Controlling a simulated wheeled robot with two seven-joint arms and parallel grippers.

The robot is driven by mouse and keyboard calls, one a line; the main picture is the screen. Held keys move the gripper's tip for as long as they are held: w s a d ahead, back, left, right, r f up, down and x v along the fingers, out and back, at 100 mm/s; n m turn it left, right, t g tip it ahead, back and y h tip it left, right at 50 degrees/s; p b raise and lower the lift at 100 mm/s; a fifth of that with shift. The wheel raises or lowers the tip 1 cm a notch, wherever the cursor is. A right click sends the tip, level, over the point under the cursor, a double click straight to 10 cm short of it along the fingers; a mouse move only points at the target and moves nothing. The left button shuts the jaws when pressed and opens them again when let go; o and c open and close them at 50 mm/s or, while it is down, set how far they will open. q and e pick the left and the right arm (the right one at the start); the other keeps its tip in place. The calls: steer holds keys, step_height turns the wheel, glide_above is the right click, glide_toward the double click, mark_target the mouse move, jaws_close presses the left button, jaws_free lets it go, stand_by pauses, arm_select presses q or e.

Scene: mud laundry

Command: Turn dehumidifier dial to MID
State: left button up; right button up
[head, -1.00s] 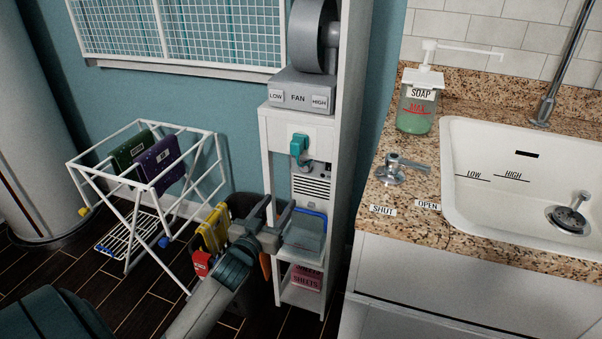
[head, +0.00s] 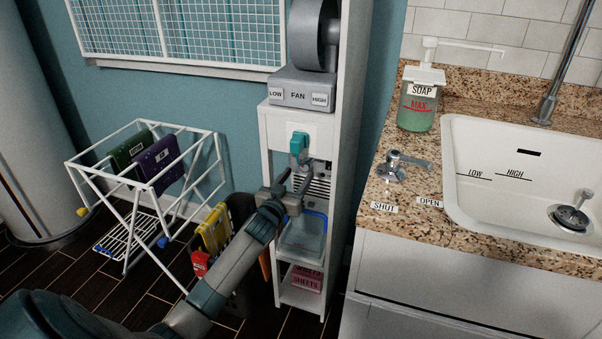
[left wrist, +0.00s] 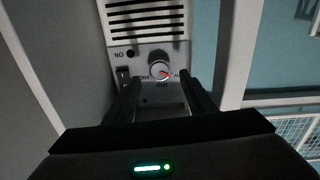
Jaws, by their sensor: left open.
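The dehumidifier (head: 318,188) stands in the narrow white shelf; my left gripper (head: 294,186) is in front of it and hides much of its panel in the head view. In the left wrist view, the grey round dial (left wrist: 158,69) sits below the vent slots, and its red pointer points right and slightly down. The labels around it look upside down: HIGH at lower left, MID below, and one at right partly hidden, ending in W. My left gripper (left wrist: 161,86) is open, one finger on each side of the dial; contact cannot be told. My right gripper is not in view.
A teal plug (head: 298,146) is in the outlet above, under the fan box (head: 302,92). A clear tank (head: 303,238) with a blue rim sits below. A dark bin (head: 240,210) and a white drying rack (head: 128,190) stand left; the counter (head: 376,240) is right.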

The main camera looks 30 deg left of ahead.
mark_target(304, 167)
arm_select(q)
steer(key=shift+w+a, duration=0.2)
steer(key=shift+w, duration=0.7)
steer(key=shift+w+a, duration=0.2)
steer(key=shift+w, duration=0.7)
steer(key=c, duration=1)
